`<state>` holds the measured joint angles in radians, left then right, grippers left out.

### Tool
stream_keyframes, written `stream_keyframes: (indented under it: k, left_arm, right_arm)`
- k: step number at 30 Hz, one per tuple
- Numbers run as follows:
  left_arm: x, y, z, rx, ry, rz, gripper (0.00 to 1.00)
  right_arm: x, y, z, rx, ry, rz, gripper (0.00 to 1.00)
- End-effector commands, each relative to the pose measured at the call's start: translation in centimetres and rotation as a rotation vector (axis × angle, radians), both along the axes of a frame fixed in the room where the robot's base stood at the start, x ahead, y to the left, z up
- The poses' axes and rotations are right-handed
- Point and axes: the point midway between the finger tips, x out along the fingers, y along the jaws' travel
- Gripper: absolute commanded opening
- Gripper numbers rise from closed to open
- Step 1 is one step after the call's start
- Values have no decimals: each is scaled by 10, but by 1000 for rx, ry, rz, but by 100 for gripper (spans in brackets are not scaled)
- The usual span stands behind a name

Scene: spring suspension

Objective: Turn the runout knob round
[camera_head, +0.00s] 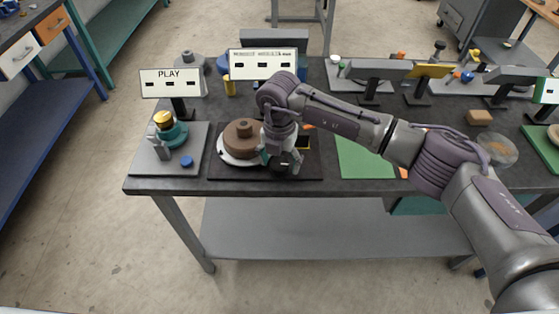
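A brown stepped disc (240,140) sits on a white round plate on a dark base (225,172), near the table's front edge. A white sign (262,64) with small, hard-to-read lettering stands behind it. My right gripper (281,160) points down over the right part of this base, beside the brown disc. A dark round part shows between and under its fingers; it may be the runout knob, but the gripper covers most of it. I cannot tell whether the fingers touch it or how far they are closed. My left gripper is out of view.
Left of the base is a grey plate (150,158) with a teal and gold part, a blue knob (186,162) and a PLAY sign (170,83). A green mat (364,160) lies to the right. My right arm spans the table's right half, above several fixtures.

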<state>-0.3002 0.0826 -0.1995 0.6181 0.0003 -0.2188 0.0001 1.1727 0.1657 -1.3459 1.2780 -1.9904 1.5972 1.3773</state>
Motion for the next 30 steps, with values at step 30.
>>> stream_keyframes:
  k: [30]
  left_arm:
    - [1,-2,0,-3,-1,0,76]
  right_arm:
    - [-1,4,77,15,3,6,76]
